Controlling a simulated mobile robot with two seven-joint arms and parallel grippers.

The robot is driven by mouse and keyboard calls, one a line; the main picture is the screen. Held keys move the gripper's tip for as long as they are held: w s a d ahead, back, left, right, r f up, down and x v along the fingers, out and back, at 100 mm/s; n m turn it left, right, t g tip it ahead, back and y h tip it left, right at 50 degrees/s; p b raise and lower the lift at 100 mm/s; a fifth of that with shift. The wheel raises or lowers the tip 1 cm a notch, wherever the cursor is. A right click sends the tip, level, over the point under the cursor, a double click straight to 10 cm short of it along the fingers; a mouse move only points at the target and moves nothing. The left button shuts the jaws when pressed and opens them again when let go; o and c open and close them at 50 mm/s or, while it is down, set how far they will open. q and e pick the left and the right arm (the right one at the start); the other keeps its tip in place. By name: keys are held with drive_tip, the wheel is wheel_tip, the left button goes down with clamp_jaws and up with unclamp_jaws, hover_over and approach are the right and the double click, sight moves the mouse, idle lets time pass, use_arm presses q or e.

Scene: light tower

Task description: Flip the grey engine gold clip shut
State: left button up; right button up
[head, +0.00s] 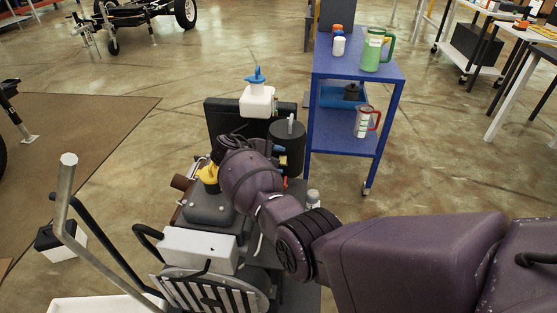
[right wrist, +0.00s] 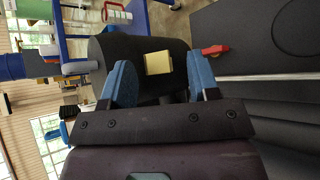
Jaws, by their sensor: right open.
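The grey engine (head: 208,207) stands at the lower middle of the head view, with a yellow part on top. A dark cylinder (head: 288,138) is at its far right side; it also shows in the right wrist view (right wrist: 110,48). The gold clip (right wrist: 158,62) is a small flat plate against this cylinder. Whether it is raised or flat is unclear. My right gripper (right wrist: 159,70) is open, its two blue fingers either side of the clip in the picture, with no clear contact. In the head view my right arm hides most of this gripper. My left gripper is out of view.
A blue cart (head: 345,68) with a green mug (head: 373,52) and a red-handled tumbler (head: 363,122) stands behind, to the right. A white bottle with a blue top (head: 257,100) is beyond the engine. A metal handle (head: 70,205) rises at left. A red lever (right wrist: 215,50) is near my right gripper.

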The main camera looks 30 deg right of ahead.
use_arm(q)
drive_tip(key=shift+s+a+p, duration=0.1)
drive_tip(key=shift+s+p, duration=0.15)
drive_tip(key=shift+p, duration=0.2)
use_arm(e)
drive_tip(key=v, duration=1)
drive_tip(key=shift+s, duration=0.1)
